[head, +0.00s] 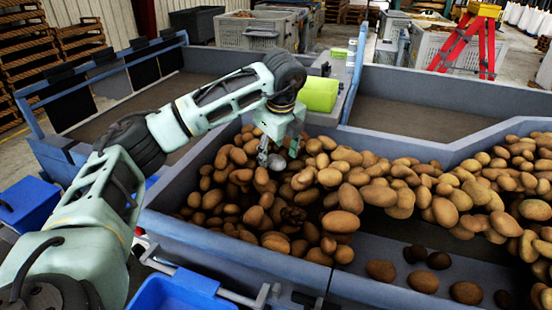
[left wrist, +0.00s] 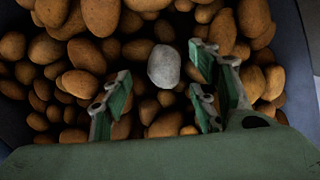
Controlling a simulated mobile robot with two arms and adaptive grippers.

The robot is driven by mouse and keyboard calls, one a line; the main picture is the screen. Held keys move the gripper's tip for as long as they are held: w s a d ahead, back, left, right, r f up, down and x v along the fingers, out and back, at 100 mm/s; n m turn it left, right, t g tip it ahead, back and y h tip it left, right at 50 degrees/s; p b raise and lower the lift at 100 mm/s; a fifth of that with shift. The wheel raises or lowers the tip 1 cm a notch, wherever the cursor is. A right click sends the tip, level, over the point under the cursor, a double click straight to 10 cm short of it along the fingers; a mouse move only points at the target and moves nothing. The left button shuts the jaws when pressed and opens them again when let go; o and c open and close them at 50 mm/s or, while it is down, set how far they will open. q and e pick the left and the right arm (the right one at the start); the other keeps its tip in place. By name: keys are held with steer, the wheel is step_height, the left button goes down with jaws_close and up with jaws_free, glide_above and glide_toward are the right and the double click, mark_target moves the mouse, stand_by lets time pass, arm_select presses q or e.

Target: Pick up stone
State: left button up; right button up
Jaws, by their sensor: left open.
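A pale grey stone (left wrist: 164,66) lies among brown potatoes in the left wrist view, lighter and smoother than they are. My left gripper (left wrist: 158,98) is open and empty, its green-padded fingers spread wide. The stone shows beyond the gap between the fingers, apart from them. In the head view my left gripper (head: 278,152) points down, low over the potato heap. A grey patch beside the fingertips there may be the stone, but I cannot tell it from the finger metal. My right gripper is not in view.
Potatoes (head: 340,222) fill the grey-walled bin (head: 228,255) and heap toward the right. A few dark lumps (head: 438,260) lie on the front strip. A lime-green box (head: 320,94) stands behind the gripper. A blue crate (head: 180,292) is at the front.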

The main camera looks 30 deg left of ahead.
mark_target(275, 158)
arm_select(q)
steer(key=x, duration=0.3)
steer(key=shift+w, duration=0.15)
steer(key=shift+f, duration=0.1)
steer(key=shift+c, duration=0.2)
steer(key=c, duration=1.3)
steer(key=shift+o, duration=0.2)
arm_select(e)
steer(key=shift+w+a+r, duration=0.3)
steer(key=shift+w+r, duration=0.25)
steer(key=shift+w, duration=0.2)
